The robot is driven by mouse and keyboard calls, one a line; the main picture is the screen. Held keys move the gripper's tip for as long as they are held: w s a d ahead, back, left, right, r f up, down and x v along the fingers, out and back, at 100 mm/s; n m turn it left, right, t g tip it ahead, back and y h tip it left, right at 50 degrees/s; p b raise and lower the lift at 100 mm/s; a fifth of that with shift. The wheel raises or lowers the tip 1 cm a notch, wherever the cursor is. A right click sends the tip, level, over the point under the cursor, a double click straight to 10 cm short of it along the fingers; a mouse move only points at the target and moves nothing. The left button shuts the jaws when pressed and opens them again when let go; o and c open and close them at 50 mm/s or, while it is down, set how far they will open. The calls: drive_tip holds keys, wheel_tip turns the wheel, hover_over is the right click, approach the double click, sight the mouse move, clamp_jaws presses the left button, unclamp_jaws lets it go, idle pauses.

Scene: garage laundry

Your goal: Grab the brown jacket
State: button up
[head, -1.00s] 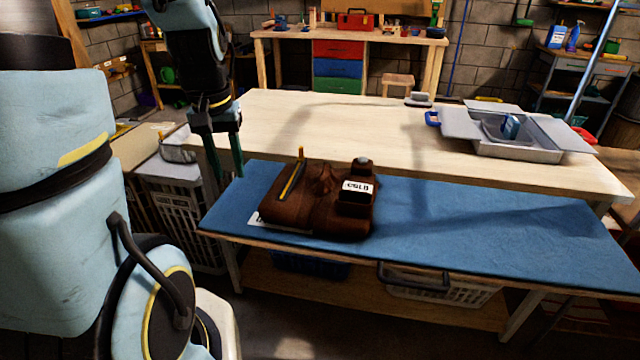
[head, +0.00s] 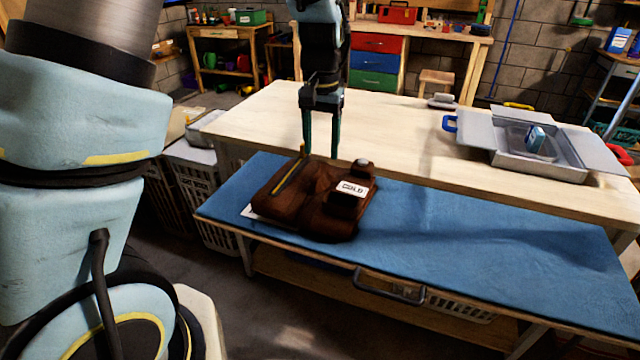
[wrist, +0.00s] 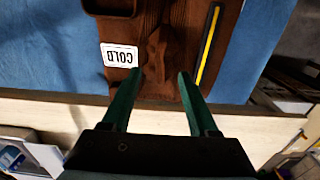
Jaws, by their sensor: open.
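The brown jacket (head: 313,213) lies folded on the blue mat (head: 460,235) at its left end. A white label reading COLD (head: 352,188) and a yellow-and-black strip (head: 290,177) lie on it. The jacket also shows in the wrist view (wrist: 165,45), with a raised fold between and beyond my fingertips. My gripper (head: 320,155) is open and empty, with fingers pointing down at the jacket's back edge. In the wrist view its two green fingers (wrist: 155,80) are spread on either side of the fold. I cannot tell whether they touch the cloth.
A pale wooden table (head: 400,130) adjoins the mat behind. A grey open case (head: 545,160) stands on it at the right. Baskets (head: 430,295) sit on a shelf below the mat. The mat's middle and right are clear.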

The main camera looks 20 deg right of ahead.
sight(321, 169)
drive_tip(key=shift+w+f+p, duration=0.15)
drive_tip(key=shift+f+p, duration=0.85)
drive_tip(key=shift+f, duration=2)
drive_tip(key=shift+c, duration=0.2)
clamp_jaws()
drive_tip(key=shift+r, duration=0.1)
